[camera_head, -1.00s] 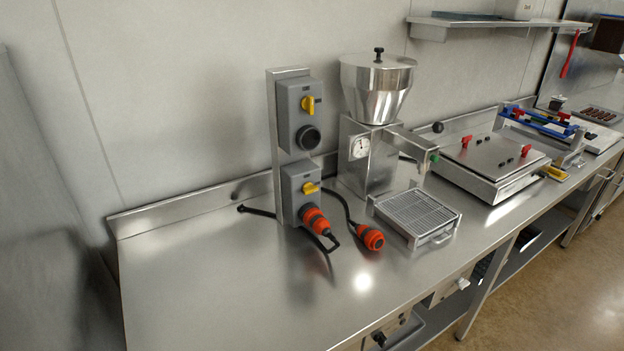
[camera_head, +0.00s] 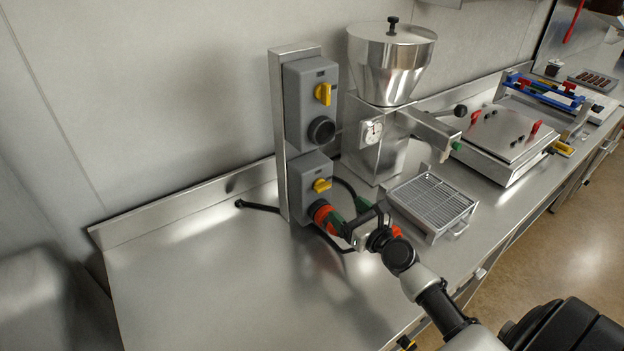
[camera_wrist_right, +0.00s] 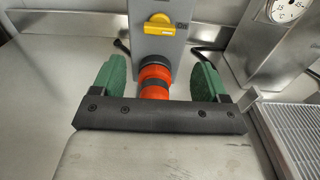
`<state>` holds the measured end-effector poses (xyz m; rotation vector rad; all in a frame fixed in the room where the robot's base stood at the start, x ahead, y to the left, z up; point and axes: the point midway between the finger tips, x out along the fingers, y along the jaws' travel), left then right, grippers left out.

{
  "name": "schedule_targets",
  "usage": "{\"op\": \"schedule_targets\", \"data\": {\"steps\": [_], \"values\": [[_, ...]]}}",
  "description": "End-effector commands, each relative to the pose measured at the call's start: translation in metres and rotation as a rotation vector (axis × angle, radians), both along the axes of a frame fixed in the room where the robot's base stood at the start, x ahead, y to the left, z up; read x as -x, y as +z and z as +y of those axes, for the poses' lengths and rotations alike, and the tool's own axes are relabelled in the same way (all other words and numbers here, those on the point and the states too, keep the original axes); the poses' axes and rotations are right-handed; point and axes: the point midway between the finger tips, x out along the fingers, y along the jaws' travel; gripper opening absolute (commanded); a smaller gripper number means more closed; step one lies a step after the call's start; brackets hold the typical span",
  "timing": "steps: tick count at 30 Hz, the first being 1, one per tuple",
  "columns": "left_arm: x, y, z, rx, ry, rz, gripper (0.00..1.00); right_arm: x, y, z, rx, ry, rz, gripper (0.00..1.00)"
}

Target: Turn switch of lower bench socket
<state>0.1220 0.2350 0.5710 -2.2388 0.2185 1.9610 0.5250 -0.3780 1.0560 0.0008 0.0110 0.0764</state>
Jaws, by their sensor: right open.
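The lower bench socket (camera_head: 312,176) is a grey box on a metal post, with a yellow switch (camera_head: 322,185) on its front. In the right wrist view the yellow switch (camera_wrist_right: 159,25) lies level, above the orange plug. An orange and black plug (camera_head: 322,214) sits in the socket below the switch; it also shows in the right wrist view (camera_wrist_right: 155,80). My right gripper (camera_head: 345,211) is in front of the plug and below the switch. Its green fingers are spread either side of the plug in the right wrist view (camera_wrist_right: 155,80), seemingly not gripping. My left gripper is out of view.
The upper socket (camera_head: 311,103) with its own yellow switch (camera_head: 323,94) is on the same post. A metal hopper machine (camera_head: 388,62) and a grated tray (camera_head: 432,202) stand to the right.

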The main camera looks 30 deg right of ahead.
Motion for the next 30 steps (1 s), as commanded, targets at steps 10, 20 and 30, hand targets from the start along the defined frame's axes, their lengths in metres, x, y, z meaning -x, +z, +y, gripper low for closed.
{"op": "schedule_targets", "data": {"steps": [10, 20, 30], "values": [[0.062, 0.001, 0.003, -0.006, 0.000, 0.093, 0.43, -0.057, 0.001, 0.004, -0.001, 0.000, -0.002, 0.74], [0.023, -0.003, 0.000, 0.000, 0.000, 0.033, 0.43, -0.100, -0.002, 0.008, 0.000, 0.001, 0.000, 0.74], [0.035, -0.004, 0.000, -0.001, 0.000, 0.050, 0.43, -0.105, -0.001, 0.009, 0.001, 0.002, 0.001, 0.74]]}}
